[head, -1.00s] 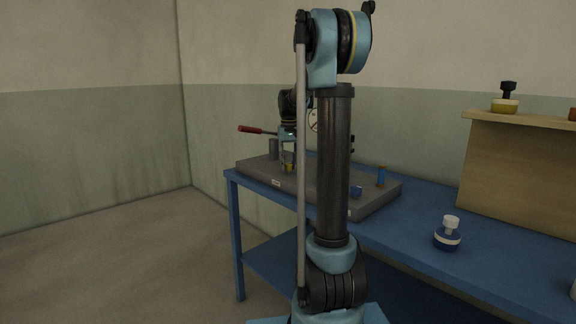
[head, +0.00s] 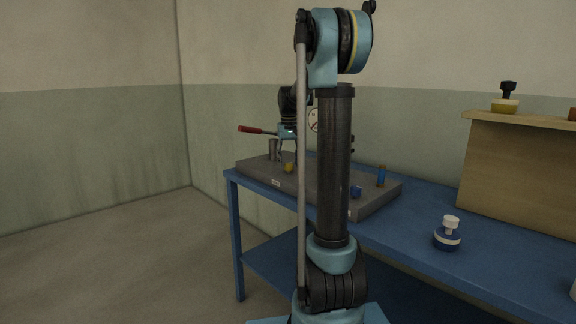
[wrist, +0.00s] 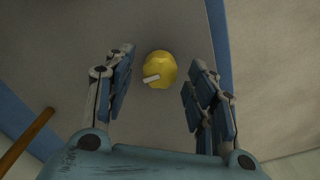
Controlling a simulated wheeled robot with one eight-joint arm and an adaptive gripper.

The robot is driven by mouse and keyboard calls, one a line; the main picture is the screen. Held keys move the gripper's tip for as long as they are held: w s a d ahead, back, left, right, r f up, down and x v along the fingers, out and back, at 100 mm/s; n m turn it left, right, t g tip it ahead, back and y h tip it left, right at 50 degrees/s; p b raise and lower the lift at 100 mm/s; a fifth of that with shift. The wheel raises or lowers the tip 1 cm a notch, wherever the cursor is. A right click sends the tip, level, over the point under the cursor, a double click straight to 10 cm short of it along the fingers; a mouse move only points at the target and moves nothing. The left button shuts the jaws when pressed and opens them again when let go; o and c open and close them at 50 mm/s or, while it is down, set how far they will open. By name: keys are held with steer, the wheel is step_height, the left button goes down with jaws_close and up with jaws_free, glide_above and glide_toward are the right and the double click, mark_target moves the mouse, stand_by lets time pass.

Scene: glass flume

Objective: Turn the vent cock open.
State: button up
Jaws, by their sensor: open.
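A rounded yellow knob (head: 289,168) with a small white bar on its side sits on the grey base plate (head: 257,179); it looks like the vent cock, though I cannot read the label. In the wrist view the yellow knob (wrist: 160,67) lies ahead of the jaws, roughly midway between them, with the white bar pointing left and slightly down. My gripper (wrist: 161,84) is open and empty, with its fingers apart from the knob on both sides. In the head view my gripper (head: 287,153) is just above and behind the knob, partly hidden by my arm.
A red-handled lever (head: 249,129) and a grey cylinder (head: 272,147) stand close to my gripper. A blue bottle (head: 447,236) stands on the blue table (head: 404,228).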

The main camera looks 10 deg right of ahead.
step_height(320, 180, up, 11)
stand_by(0.4)
steer(key=shift+f, duration=0.1)
steer(key=s+f, duration=0.9)
steer(key=s, duration=0.4)
steer(key=s+f+t, duration=0.1)
steer(key=s+f, duration=0.8)
steer(key=s, duration=0.4)
steer(key=s+f+t, duration=0.1)
steer(key=s+f, duration=0.8)
steer(key=s, duration=0.4)
steer(key=shift+f, duration=0.3)
steer(key=shift+a, duration=0.1)
steer(key=shift+w+f, duration=0.2)
steer(key=shift+w, duration=0.2)
